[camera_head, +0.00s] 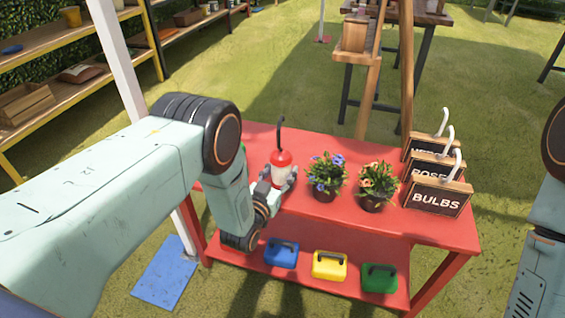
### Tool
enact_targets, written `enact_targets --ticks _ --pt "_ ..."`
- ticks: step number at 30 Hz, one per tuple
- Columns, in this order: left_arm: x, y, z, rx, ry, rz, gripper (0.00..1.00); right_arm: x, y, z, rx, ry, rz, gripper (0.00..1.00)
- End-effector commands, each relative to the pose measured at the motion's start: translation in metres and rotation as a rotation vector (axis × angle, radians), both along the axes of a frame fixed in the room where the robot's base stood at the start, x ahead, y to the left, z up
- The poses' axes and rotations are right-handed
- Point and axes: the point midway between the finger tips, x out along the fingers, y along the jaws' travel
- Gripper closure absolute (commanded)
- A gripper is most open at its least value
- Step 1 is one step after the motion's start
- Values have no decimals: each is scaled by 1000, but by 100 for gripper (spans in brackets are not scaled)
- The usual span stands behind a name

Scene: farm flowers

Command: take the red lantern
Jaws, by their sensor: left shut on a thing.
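The red lantern (281,158) is at the left part of the red table's top. It has a red cap, a pale body and a dark upright handle, and it looks upright. My left gripper (280,178) is shut on the lantern's lower body, and its fingers hide part of it. I cannot tell whether the lantern's base touches the tabletop. My right arm shows at the right edge, but its gripper is out of view.
Two potted plants, one blue-flowered (326,172) and one orange-flowered (377,183), stand right of the lantern. Chalkboard signs, the front one reading BULBS (437,198), stand farther right. Blue (282,255), yellow (329,266) and green (380,279) boxes sit on the lower shelf (232,258). A white post (118,62) rises at left.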

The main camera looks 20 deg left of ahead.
Motion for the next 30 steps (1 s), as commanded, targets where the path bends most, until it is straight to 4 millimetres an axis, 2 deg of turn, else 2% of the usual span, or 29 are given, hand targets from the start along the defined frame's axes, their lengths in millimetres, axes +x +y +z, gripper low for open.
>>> enact_targets --ticks 15,30 --pt "0 0 24 0 -3 0 77 0 0 20 0 0 0 60" --pt "1 0 26 0 -3 0 77 0 0 20 0 0 0 60"
